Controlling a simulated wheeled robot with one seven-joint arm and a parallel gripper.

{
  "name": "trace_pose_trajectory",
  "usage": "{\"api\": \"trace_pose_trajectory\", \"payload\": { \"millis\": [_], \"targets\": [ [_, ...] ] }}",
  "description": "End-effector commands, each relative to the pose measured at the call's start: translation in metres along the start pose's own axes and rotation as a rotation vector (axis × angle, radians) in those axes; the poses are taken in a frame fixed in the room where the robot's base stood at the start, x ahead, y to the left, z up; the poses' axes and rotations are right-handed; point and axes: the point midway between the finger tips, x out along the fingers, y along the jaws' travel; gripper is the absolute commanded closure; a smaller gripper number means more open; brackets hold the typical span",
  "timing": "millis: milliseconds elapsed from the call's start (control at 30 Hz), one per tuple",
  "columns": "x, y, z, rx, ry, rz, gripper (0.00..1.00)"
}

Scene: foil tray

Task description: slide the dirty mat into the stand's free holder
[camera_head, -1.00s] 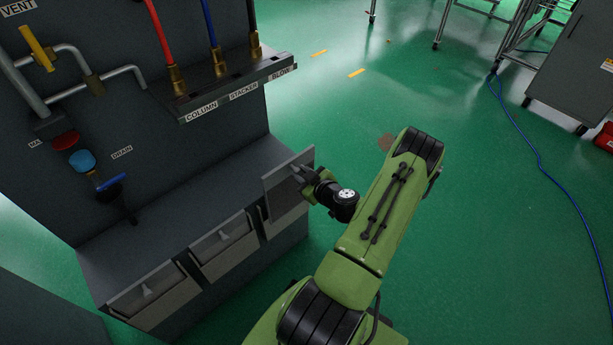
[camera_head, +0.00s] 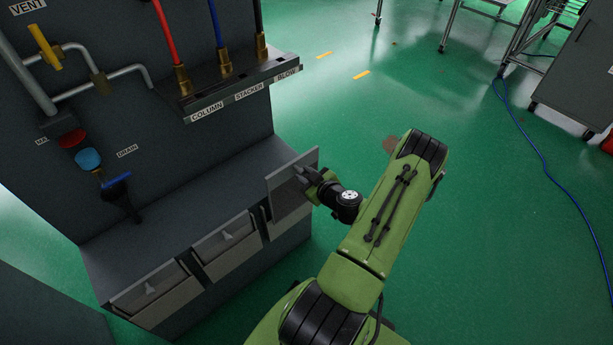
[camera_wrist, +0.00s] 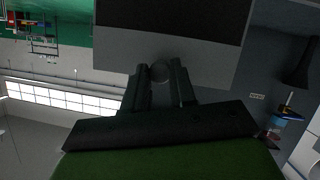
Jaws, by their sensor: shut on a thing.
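A grey, flat mat (camera_head: 292,178) stands nearly upright at the right end of the stand's front. My gripper (camera_head: 301,174) is shut on the knob of this mat. In the wrist view the fingers (camera_wrist: 160,78) close around the round knob, and the mat's grey face (camera_wrist: 205,62) with a dark band fills the top middle. The stand (camera_head: 185,195) is a dark grey cabinet with a row of holders. The right holder is largely hidden behind the mat and gripper. I cannot tell whether the mat's lower edge is inside it.
Two other knobbed mats sit in the left holder (camera_head: 157,292) and middle holder (camera_head: 226,239). Above are valves, hoses and a labelled ledge (camera_head: 240,87). Green floor (camera_head: 480,220) is open to the right, with a blue cable (camera_head: 540,160) across it.

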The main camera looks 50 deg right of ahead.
Motion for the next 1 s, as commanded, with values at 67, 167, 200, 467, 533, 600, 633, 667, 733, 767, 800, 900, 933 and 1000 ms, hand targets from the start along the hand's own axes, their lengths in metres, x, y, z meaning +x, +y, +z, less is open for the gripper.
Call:
{"api": "trace_pose_trajectory", "payload": {
  "millis": [67, 167, 200, 467, 533, 600, 633, 667, 733, 767, 800, 900, 933, 1000],
  "targets": [
    [0.004, 0.000, -0.002, -0.001, 0.001, -0.001, 1.00],
    [0.008, 0.000, -0.004, -0.003, 0.001, -0.001, 1.00],
    [0.010, 0.000, -0.004, -0.002, 0.001, -0.001, 1.00],
    [0.021, 0.000, -0.010, -0.002, 0.003, 0.000, 1.00],
    [0.024, 0.000, -0.011, -0.002, 0.002, 0.000, 1.00],
    [0.027, 0.000, -0.012, -0.002, 0.002, -0.001, 1.00],
    [0.028, 0.000, -0.013, -0.001, 0.002, -0.001, 1.00],
    [0.030, 0.000, -0.013, -0.001, 0.002, -0.001, 1.00],
    [0.033, 0.000, -0.015, -0.002, 0.002, -0.001, 1.00],
    [0.034, 0.000, -0.015, -0.002, 0.002, -0.001, 1.00],
    [0.036, -0.001, -0.016, -0.002, 0.002, -0.001, 1.00],
    [0.039, 0.000, -0.018, -0.001, 0.002, 0.000, 1.00],
    [0.040, 0.000, -0.018, 0.000, 0.002, 0.000, 1.00],
    [0.041, 0.000, -0.019, 0.000, 0.002, 0.001, 1.00]
  ]
}}
